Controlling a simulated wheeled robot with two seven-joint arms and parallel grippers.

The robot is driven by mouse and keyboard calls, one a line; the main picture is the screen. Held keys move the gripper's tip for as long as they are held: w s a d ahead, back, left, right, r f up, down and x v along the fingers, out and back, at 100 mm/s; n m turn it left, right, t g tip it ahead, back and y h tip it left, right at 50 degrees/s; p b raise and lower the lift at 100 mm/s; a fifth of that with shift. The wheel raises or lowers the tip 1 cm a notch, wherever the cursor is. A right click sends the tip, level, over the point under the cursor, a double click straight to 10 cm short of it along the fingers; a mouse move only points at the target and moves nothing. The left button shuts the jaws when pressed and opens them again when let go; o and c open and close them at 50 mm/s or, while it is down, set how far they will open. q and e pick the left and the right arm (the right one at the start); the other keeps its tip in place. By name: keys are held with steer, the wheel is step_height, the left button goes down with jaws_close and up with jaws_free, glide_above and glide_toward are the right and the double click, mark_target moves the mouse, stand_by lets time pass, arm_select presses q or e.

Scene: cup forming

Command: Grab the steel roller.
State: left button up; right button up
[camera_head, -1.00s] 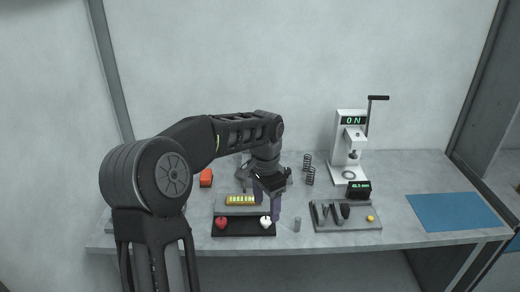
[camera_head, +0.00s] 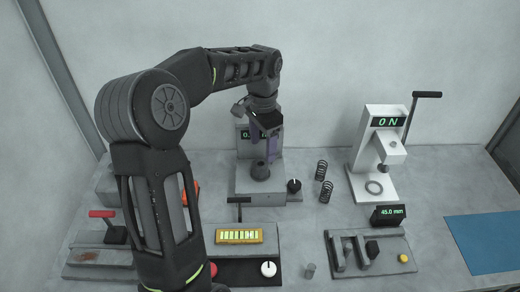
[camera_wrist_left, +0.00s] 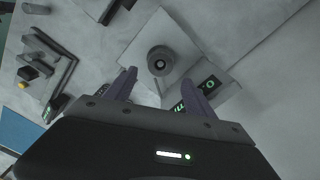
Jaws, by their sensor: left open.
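A grey cylinder at the top left of the left wrist view (camera_wrist_left: 36,9) appears to be the same piece. My left gripper (camera_head: 263,146) points down over the grey station at the back, with its two purple fingers apart and nothing between them. In the left wrist view, the open fingers (camera_wrist_left: 167,86) are just beside a dark round stepped part (camera_wrist_left: 160,60) on that station. My right gripper is not in view.
The grey station (camera_head: 272,192) has a dark display. Two black springs (camera_head: 326,190) stand right of it, then a white press (camera_head: 385,150). The gauge fixture (camera_head: 375,262) and blue mat (camera_head: 490,240) are at the right. A yellow bar (camera_head: 240,236) lies in front.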

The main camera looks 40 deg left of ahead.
mark_target(262, 165)
arm_select(q)
steer(key=shift+w+a, duration=0.15)
steer(key=shift+w, duration=0.05)
steer(key=shift+s+r, duration=0.1)
steer(key=shift+s, duration=0.05)
steer(key=shift+f, duration=1.35)
steer(key=shift+f, duration=0.1)
steer(key=shift+f+p, duration=0.25)
steer(key=shift+p, duration=0.15)
steer(key=f, duration=0.1)
steer(key=f+p, duration=0.1)
steer(key=f, duration=0.1)
steer(key=shift+s+f, duration=0.2)
steer(key=shift+f, duration=0.55)
steer(key=shift+c, duration=0.4)
